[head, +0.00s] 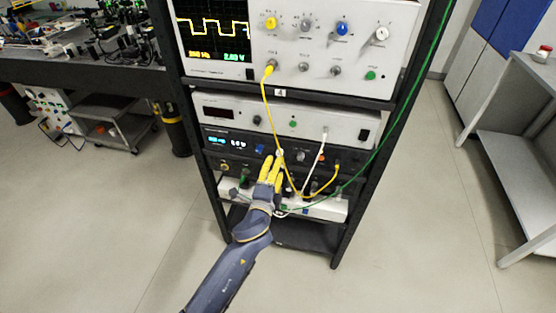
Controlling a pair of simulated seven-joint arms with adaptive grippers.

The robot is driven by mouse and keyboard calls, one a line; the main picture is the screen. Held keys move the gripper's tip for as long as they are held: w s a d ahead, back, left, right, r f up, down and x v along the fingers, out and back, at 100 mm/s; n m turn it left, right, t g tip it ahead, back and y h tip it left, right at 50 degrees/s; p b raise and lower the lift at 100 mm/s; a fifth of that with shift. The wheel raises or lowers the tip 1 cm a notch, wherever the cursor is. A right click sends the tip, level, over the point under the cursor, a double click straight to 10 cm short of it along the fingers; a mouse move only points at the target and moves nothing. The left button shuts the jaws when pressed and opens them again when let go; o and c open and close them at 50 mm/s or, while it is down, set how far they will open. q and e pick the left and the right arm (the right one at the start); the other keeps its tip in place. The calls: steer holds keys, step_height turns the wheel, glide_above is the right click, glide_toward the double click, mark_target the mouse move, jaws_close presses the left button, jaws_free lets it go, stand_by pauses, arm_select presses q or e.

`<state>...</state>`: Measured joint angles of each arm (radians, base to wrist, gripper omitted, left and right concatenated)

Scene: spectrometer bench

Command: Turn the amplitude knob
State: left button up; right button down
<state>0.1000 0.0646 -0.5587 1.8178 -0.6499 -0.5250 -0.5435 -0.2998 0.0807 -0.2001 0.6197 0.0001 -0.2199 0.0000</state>
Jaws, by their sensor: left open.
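The amplitude knob cannot be singled out by label, as the print is too small. A dark unit with a lit blue display (215,141) sits in the rack, with a blue knob (260,148) and a pale knob (301,157) on its front. My left gripper (272,160) has yellow fingers and reaches up to this unit from below. Its fingers are open, with the tips close to the panel between these two knobs. They hide part of the panel, and I cannot tell whether they touch a knob. My right gripper is not in view.
An oscilloscope (212,27) with a square wave stands above in the black rack. A yellow cable (265,100) hangs down beside my fingers. A white cable (324,140) and a green cable (400,130) hang further right. Open floor (110,220) lies left of the rack.

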arm_select(q)
steer(key=shift+v, duration=2.9)
steer(key=shift+s, duration=0.1)
steer(key=n, duration=1.2)
glide_toward(279, 155)
steer(key=x, duration=1)
